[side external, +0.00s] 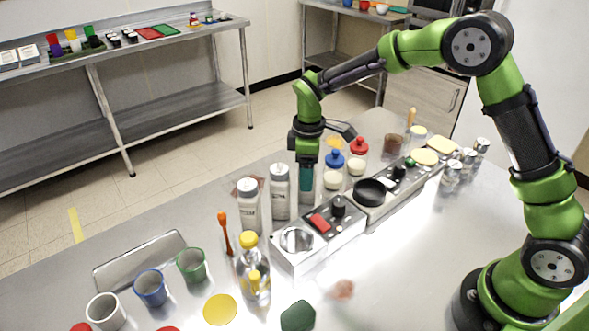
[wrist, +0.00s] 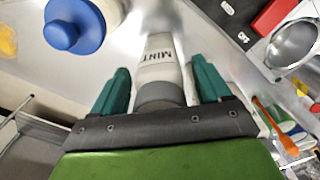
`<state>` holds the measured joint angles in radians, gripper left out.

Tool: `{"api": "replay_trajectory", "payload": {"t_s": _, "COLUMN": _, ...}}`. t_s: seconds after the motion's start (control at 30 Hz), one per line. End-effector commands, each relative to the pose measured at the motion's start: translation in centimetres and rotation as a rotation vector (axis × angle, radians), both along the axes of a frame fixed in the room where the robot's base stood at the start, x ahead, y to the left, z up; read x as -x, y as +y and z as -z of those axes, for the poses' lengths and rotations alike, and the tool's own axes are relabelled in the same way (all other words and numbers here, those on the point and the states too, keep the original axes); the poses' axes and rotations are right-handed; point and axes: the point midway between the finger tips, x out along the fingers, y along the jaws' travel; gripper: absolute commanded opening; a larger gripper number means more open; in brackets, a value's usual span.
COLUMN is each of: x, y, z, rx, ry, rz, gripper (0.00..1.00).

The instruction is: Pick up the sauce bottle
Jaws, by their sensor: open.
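A white sauce bottle marked MINT (wrist: 159,62) with a grey cap lies between my two teal fingers in the wrist view. My gripper (wrist: 161,84) is open, with a finger on each side of the bottle and gaps showing. In the side view my gripper (side external: 306,182) points down over the row of bottles, hiding much of the bottle under it. Two similar white bottles with grey caps, one on the left (side external: 248,208) and one nearer (side external: 280,193), stand upright to the left of my gripper.
A blue-lidded jar (side external: 333,174) and a red-lidded jar (side external: 357,158) stand close on the right. A metal condiment unit (side external: 318,236) is in front. A yellow-capped bottle (side external: 252,265), an orange utensil (side external: 225,232) and several cups, including a green one (side external: 192,265), are left.

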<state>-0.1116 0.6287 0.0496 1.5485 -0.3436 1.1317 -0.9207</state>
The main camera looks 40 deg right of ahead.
Motion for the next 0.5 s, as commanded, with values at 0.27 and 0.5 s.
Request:
{"api": "replay_trajectory", "payload": {"t_s": 0.27, "x": 0.01, "y": 0.03, "z": 1.02, "rx": -0.001, "ry": -0.001, "rz": 0.001, "gripper": 0.77}}
{"api": "replay_trajectory", "payload": {"t_s": 0.5, "x": 0.01, "y": 0.03, "z": 0.99, "rx": -0.001, "ry": -0.001, "rz": 0.001, "gripper": 0.5}}
